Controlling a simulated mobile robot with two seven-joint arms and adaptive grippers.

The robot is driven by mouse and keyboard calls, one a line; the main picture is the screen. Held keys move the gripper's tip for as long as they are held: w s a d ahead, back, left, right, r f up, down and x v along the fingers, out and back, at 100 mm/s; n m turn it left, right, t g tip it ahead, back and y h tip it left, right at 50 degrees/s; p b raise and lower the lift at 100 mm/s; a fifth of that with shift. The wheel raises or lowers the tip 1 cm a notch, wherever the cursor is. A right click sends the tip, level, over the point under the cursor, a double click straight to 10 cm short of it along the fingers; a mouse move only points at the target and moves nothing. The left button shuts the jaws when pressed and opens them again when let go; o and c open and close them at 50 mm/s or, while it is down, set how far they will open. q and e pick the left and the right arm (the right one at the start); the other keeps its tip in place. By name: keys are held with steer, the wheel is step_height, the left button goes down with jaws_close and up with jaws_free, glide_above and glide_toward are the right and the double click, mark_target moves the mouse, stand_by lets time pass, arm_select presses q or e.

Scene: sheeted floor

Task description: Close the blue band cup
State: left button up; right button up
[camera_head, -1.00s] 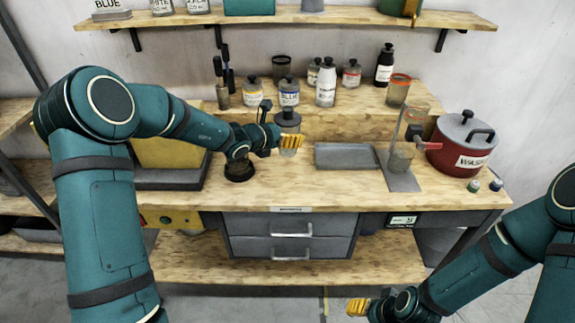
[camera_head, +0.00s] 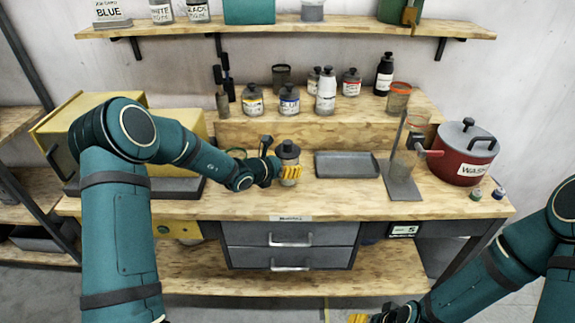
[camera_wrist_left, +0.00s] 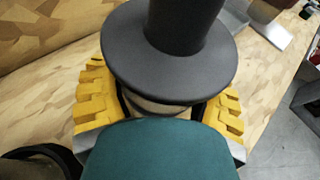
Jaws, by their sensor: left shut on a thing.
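My left gripper (camera_head: 289,174) has its yellow fingers shut around a small cup with a dark grey knobbed lid (camera_head: 288,150). They are over the middle of the bench, left of the grey tray. In the left wrist view, the wide lid (camera_wrist_left: 170,62) covers the top of the cup, and a strip of pale cup body (camera_wrist_left: 157,106) shows under its edge between the fingers. The fingers hide most of the cup, and no blue band shows. I cannot tell whether the lid is fully seated. My right gripper (camera_head: 358,318) is at the bottom edge, mostly cut off.
A grey tray (camera_head: 346,165) and a stand with a glass (camera_head: 404,185) are to the right, then a red pot (camera_head: 466,152). Several labelled jars, including a blue-labelled one (camera_head: 289,102), stand on the raised step. A yellow machine (camera_head: 70,130) is at left.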

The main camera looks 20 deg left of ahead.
arm_select(q)
steer(key=shift+r, duration=0.15)
steer(key=o, duration=1.3)
steer(key=shift+f, duration=0.2)
steer(key=shift+o, duration=0.2)
